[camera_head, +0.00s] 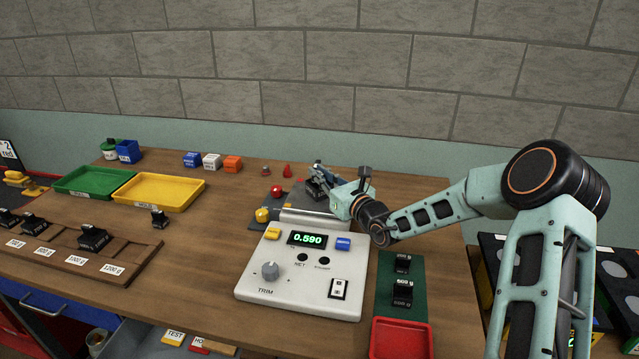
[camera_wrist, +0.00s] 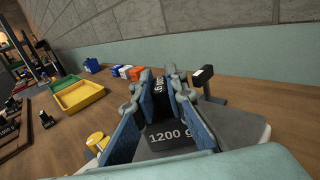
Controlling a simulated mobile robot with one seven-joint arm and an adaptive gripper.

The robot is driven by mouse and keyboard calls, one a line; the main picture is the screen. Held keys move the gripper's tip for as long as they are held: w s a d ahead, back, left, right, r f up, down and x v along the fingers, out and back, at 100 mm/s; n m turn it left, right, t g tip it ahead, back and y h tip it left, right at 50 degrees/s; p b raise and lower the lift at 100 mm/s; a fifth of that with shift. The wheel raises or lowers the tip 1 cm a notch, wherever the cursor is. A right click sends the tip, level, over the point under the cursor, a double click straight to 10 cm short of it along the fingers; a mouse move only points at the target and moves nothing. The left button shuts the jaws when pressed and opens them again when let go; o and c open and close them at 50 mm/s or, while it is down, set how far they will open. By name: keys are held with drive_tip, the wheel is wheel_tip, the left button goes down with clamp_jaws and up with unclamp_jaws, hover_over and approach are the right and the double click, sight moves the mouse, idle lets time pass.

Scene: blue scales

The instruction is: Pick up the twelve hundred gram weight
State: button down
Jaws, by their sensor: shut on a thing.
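The 1200 g weight (camera_wrist: 168,134) is a black block with a white "1200 g" label, seen between my fingers in the wrist view. In the head view the dark weight (camera_head: 316,190) shows at the fingers, behind the scale. My gripper (camera_wrist: 160,82) is shut on it, with a blue-grey finger on each side. In the head view my gripper (camera_head: 322,176) is over the scale's back right side. The white scale (camera_head: 258,287) has a display (camera_head: 307,239) reading 0.590. I cannot tell whether the weight touches the surface below.
A wooden rack (camera_head: 140,257) with labelled places and black weights is at left. Green (camera_head: 72,190) and yellow (camera_head: 180,205) trays stand behind it. A green mat (camera_head: 413,271) with black weights and a red tray (camera_head: 402,322) are right of the scale. Small coloured blocks line the back.

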drive_tip(key=shift+r, duration=0.3)
